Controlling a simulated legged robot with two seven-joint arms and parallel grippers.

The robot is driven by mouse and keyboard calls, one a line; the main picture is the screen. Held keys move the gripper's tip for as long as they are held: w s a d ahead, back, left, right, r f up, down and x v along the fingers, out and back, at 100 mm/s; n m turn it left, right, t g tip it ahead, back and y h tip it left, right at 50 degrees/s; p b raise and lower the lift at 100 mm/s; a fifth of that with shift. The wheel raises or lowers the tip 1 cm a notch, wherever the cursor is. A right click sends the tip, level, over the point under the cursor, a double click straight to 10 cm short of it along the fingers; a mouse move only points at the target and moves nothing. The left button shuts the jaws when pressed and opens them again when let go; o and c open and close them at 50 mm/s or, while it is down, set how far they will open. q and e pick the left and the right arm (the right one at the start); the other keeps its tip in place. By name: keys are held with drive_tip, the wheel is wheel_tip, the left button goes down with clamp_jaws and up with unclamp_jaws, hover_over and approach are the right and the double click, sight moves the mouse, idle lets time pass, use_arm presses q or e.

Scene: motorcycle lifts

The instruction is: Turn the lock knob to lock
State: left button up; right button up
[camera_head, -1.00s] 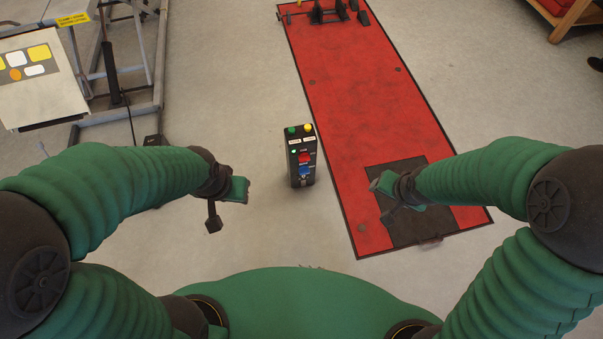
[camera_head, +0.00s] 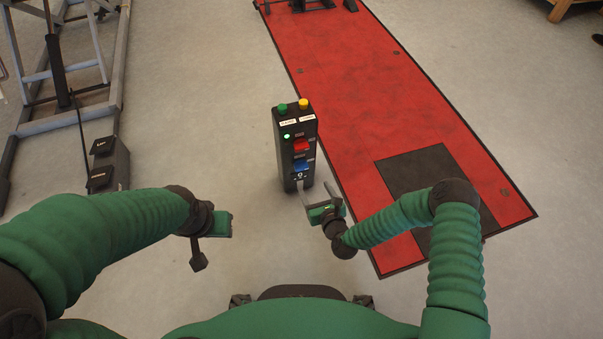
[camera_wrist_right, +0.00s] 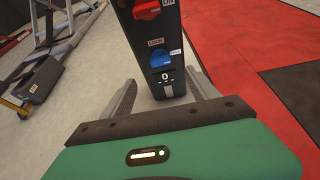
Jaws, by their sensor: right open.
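A black control box (camera_head: 282,155) stands upright on the floor at the centre of the head view. The blue lock knob (camera_head: 303,166) is low on its face, under a red knob (camera_head: 301,146). In the right wrist view, the blue knob (camera_wrist_right: 163,60) sits beside a "LOCK" label, with the red knob (camera_wrist_right: 146,10) above. My right gripper (camera_head: 322,198) is open and empty, just in front of the box's lower part; its fingers (camera_wrist_right: 165,88) point toward the box below the knob. My left gripper (camera_head: 220,224) hangs left of the box; its jaw opening is unclear.
A red motorcycle lift platform (camera_head: 370,90) with a dark plate (camera_head: 425,185) lies right of the box. A grey metal lift frame (camera_head: 95,75) and a black pedal unit (camera_head: 110,165) are at the left. Grey floor between them is clear.

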drive_tip(key=b+x, duration=0.8)
drive_tip(key=x, duration=0.6)
drive_tip(key=shift+f, duration=0.2)
drive_tip(key=c, duration=1.4)
drive_tip(key=shift+o, duration=0.2)
